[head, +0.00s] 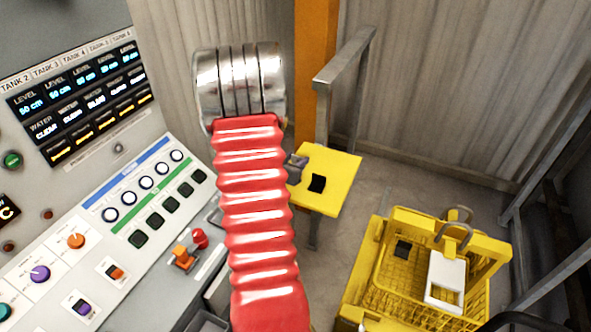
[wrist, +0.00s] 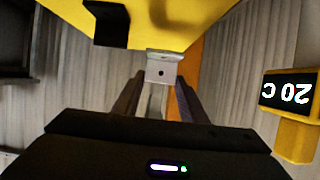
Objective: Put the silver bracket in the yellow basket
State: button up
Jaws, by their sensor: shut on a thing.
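The silver bracket (wrist: 163,68) shows in the wrist view as a small pale metal piece with a dark hole. My gripper (wrist: 157,88) is shut on it, with one dark finger on each side. The bracket overlaps the edge of the yellow table in that view; I cannot tell whether it touches it. In the head view my red-sleeved arm hides most of the gripper, and a small grey piece shows at the table's left edge, too small to identify. The yellow basket (head: 375,262) stands at the lower right of the head view, with a black piece (head: 403,249) inside.
The yellow table (head: 336,165) carries a black piece (head: 317,183), also in the wrist view (wrist: 108,24). A white piece (head: 446,277) is at the basket. A control panel (head: 130,200) fills the left. Grey rails (head: 345,58) stand behind. Bare floor lies between table and basket.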

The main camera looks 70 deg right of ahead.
jog(key=shift+f, duration=0.1)
jog(key=shift+f, duration=2)
jog(key=shift+f, duration=0.1)
jog(key=o, duration=1.1)
jog(key=shift+c, duration=0.2)
jog(key=shift+a, duration=0.15)
jog(key=v, duration=1.2)
